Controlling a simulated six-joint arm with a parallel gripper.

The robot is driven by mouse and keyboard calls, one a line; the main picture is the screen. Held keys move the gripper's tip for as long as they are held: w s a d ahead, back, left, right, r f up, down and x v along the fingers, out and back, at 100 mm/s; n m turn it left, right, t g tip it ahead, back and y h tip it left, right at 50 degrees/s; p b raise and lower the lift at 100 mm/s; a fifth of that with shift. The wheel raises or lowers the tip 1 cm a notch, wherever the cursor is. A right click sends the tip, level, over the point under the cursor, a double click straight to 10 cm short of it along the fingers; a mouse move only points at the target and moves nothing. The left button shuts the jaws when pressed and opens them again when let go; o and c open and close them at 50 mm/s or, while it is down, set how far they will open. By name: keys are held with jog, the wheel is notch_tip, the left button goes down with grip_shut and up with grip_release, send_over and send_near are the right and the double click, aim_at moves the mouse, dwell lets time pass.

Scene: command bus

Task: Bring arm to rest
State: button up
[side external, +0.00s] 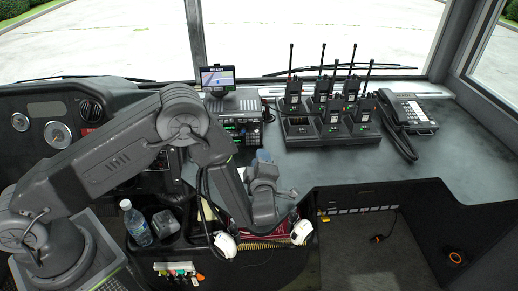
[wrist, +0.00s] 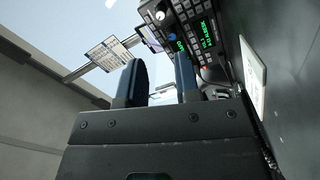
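My arm is bent in front of the dashboard in the side external view, with its elbow high and its forearm sloping down to the wrist. My gripper (side external: 263,157) points up and away, towards the dash, just in front of the grey counter (side external: 330,171). In the wrist view its two dark blue fingers (wrist: 161,65) stand apart with an empty gap between them. Nothing is held. The fingertips are small in the side external view.
A radio unit (side external: 242,130) with green displays, also in the wrist view (wrist: 195,40), stands beyond my gripper. A screen (side external: 217,76) sits above it. Handheld radios in a charger (side external: 300,137) and a desk phone (side external: 410,112) stand right.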

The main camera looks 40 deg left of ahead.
jog(key=shift+s+d, duration=0.4)
jog(key=shift+s, duration=0.05)
jog(key=shift+w+r, duration=0.25)
jog(key=shift+r, duration=0.1)
jog(key=w+d+r+m+h, duration=0.2)
jog(key=w+r+m+h, duration=0.2)
jog(key=r+h, duration=0.45)
jog(key=s+r+m+h, duration=0.55)
jog(key=r+m, duration=0.25)
jog(key=r, duration=0.5)
jog(key=s+a+m+g, duration=0.2)
jog(key=s+m, duration=0.1)
jog(key=s, duration=0.6)
jog(key=s+a+r+m+g, duration=0.1)
jog(key=s+a+m+g, duration=0.1)
jog(key=s, duration=0.7)
jog(key=s+a+m+g+y, duration=0.1)
jog(key=s+a+m+g, duration=0.2)
jog(key=s+m, duration=0.3)
jog(key=s, duration=0.3)
jog(key=shift+s+a+r, duration=0.25)
jog(key=shift+s+r, duration=0.05)
jog(key=shift+s, duration=0.05)
